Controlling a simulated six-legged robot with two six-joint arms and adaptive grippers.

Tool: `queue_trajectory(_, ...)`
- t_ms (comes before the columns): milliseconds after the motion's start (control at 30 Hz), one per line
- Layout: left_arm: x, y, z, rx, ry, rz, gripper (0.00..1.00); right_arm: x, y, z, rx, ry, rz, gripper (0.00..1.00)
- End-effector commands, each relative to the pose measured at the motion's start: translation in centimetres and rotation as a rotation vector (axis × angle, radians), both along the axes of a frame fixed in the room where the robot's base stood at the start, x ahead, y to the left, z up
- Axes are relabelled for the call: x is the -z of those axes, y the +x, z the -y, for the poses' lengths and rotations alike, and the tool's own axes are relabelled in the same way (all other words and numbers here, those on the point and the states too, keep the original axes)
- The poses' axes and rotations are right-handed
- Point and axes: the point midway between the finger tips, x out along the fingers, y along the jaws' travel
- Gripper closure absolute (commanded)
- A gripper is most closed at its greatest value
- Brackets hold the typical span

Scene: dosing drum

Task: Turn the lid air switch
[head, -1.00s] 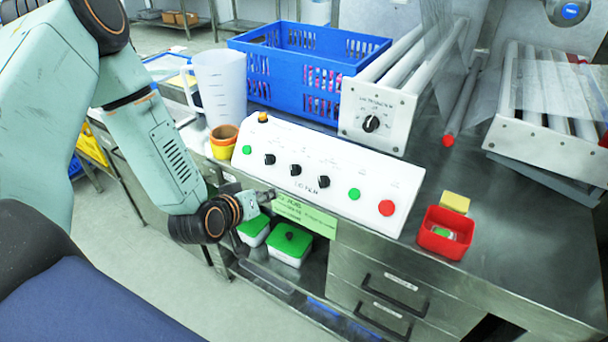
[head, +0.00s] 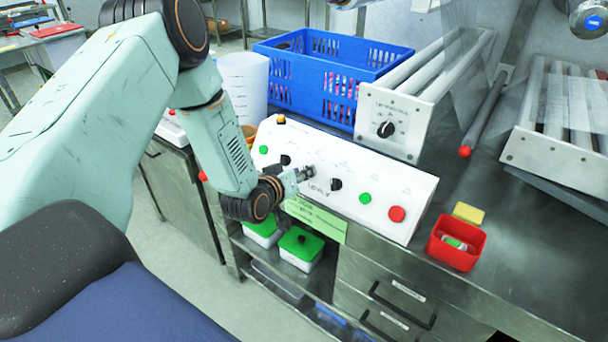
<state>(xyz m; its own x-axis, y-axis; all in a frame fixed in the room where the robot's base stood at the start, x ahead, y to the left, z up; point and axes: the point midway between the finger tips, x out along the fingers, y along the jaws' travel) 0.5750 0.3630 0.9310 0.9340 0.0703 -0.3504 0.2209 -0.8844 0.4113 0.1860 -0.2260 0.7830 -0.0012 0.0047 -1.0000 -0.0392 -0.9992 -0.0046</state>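A white sloped control panel (head: 385,185) stands on the steel counter, with a row of black knobs between green and red buttons. The left knob (head: 286,160) and the right knob (head: 336,184) are visible. The middle knob is mostly hidden by my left gripper (head: 307,173), whose tips are at its place on the panel. I cannot tell whether the fingers are closed around the knob or only beside it. The small panel lettering is too blurred to say surely which knob is the lid air switch. My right gripper is not in view.
A green button (head: 365,198) and a red button (head: 397,213) sit right of the knobs. Behind are a blue crate (head: 385,55), a white jug (head: 243,85) and a roller unit with a dial (head: 386,129). A red bin (head: 455,245) stands at the right.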

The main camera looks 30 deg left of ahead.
Motion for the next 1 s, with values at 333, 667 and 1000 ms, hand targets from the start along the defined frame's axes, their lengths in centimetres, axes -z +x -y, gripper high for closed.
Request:
queue_trajectory(333, 0.42, 1.13, 0.34, 0.003, -0.001, -0.001, 0.67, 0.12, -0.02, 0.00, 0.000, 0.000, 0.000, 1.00)
queue_trajectory(667, 0.42, 1.07, 0.38, 0.002, -0.001, -0.001, 0.86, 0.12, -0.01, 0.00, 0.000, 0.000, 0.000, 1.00)
queue_trajectory(1000, 0.42, 1.05, 0.39, 0.005, 0.002, -0.001, 1.00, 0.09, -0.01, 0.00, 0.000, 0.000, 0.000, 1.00)
